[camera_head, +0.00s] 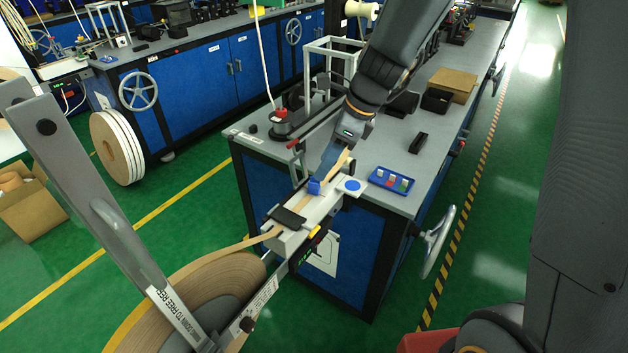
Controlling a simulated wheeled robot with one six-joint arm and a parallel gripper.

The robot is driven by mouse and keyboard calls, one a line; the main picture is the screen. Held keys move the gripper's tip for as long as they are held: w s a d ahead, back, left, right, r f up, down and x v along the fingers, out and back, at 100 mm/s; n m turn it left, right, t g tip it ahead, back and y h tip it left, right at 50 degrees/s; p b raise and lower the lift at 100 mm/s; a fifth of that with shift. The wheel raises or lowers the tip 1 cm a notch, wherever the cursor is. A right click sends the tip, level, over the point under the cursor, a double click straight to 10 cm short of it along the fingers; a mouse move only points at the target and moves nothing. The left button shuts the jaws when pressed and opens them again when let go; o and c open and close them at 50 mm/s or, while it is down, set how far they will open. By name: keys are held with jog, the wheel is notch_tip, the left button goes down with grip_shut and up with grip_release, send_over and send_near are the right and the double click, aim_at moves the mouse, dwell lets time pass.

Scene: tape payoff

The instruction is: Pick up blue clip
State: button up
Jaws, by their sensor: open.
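The small blue clip (314,187) sits on the white tape guide (326,200) at the near corner of the grey bench, beside the tan tape strip (308,202). My gripper (332,162) reaches down from the upper right and is just above and behind the clip. It is open. Its fingertips are small and partly hidden, so I cannot tell whether they touch the clip.
A blue tray (373,181) with small coloured pieces lies right of the guide. A large tape reel (190,290) stands in front, its strip running up to the guide. A black box (437,101) and a cardboard box (456,84) stand farther back.

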aim_at(314, 186)
jog(key=shift+d+p+x, duration=0.15)
jog(key=shift+p+x, duration=0.1)
jog(key=shift+x, duration=1.6)
jog(key=shift+d+p+x, duration=0.15)
jog(key=shift+p+x, duration=0.05)
jog(key=shift+x, duration=1.65)
jog(key=shift+f, duration=0.1)
grip_shut()
